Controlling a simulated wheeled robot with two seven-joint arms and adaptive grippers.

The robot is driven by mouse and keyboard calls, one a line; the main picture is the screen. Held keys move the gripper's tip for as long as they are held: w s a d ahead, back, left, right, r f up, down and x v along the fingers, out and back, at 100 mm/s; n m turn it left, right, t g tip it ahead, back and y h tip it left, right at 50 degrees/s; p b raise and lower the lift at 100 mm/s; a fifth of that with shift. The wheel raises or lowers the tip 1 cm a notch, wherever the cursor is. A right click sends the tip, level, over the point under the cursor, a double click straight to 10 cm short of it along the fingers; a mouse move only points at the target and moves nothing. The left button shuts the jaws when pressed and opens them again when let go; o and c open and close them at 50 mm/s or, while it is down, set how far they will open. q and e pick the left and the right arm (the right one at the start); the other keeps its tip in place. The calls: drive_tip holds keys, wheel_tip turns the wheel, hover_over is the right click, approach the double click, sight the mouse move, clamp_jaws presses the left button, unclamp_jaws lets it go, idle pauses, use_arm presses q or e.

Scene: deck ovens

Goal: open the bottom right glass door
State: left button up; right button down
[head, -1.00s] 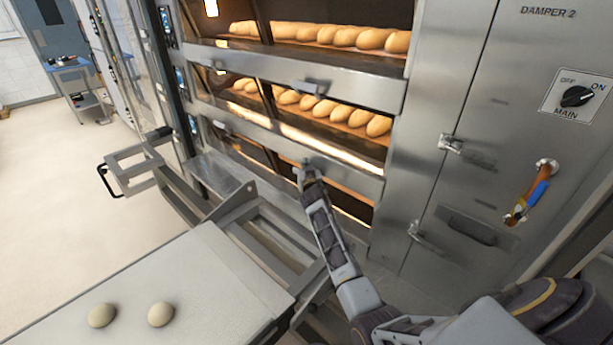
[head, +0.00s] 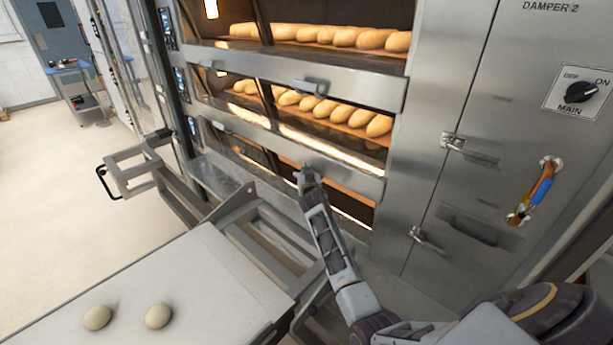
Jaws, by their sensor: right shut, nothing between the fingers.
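The bottom right glass door (head: 333,198) belongs to the lowest deck of the oven. Much of it is hidden behind my right arm and the steel rail above it. A dark, warm-lit strip of it shows under the rail. My right gripper (head: 303,173) is shut and empty. It is at the steel rail (head: 350,176) between the middle and bottom decks, near where a handle sits. I cannot tell whether it touches the handle or the rail. My left gripper is not in view.
Several loaves (head: 350,115) lie in the middle deck and more in the top deck (head: 340,37). A metal loader frame (head: 235,208) and a pale board (head: 190,270) with two dough balls (head: 158,316) stand in front. A steel cabinet (head: 465,180) is at the right.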

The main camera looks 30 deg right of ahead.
drive_tip(key=r+p+v, duration=0.1)
drive_tip(key=p+v, duration=0.3)
drive_tip(key=v, duration=0.3)
idle(0.7)
idle(1.2)
